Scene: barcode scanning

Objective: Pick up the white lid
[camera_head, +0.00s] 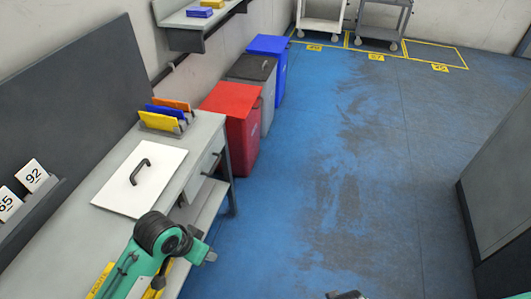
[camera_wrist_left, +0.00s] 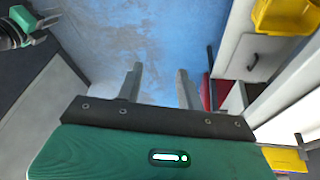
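The white lid (camera_head: 158,182) is a flat square plate with a dark arched handle (camera_head: 140,171). It lies on the grey workbench (camera_head: 205,133) at the left in the head view. My left gripper (camera_head: 205,246) is near the bench's front edge, below and to the right of the lid, apart from it. In the left wrist view my left gripper (camera_wrist_left: 158,84) has its two fingers spread, with only blue floor between them.
A rack of coloured folders (camera_head: 165,115) stands behind the lid. Number cards (camera_head: 32,175) stand at the left. Red (camera_head: 232,125), grey (camera_head: 252,80) and blue (camera_head: 270,60) bins stand past the bench. A grey cabinet (camera_head: 500,190) is at the right; the floor between is clear.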

